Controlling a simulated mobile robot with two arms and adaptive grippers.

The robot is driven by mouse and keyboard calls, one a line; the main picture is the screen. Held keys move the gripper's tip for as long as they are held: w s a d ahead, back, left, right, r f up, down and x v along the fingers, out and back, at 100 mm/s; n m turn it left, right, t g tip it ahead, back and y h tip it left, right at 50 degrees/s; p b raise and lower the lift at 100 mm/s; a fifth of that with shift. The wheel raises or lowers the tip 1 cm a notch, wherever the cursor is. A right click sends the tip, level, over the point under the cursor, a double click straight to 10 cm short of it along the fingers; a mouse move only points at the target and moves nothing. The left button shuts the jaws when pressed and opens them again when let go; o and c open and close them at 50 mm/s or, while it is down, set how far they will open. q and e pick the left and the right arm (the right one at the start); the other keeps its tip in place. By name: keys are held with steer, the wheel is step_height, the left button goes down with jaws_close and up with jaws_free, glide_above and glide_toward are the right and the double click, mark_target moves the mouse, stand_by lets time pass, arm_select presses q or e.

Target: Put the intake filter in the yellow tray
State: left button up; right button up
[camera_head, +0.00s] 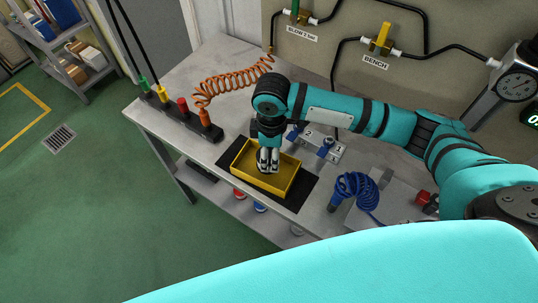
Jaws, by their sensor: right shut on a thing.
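The yellow tray (285,187) sits on a black mat on the bench, its open top facing up. My right gripper (268,168) points down into the tray, its fingertips inside the rim. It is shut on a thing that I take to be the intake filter. The filter itself is too small and hidden by the fingers to make out. I cannot tell whether it touches the tray floor. My left gripper is not in view.
A block with coloured connectors (172,120) and an orange coiled hose (220,88) stand at the left. A numbered grey block (325,148) is right behind the tray. A blue coiled hose (357,187) lies to the right.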

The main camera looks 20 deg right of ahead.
steer(key=shift+w+a, duration=0.2)
steer(key=shift+w, duration=0.1)
steer(key=shift+f, duration=0.25)
step_height(320, 180, down, 2)
steer(key=shift+f+p, duration=0.1)
steer(key=shift+p, duration=0.5)
steer(key=shift+f, duration=0.35)
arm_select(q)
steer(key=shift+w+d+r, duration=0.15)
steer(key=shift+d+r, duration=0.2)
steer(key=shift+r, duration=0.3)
arm_select(e)
steer(key=shift+f, duration=0.15)
steer(key=o, duration=1.2)
steer(key=shift+c, duration=0.2)
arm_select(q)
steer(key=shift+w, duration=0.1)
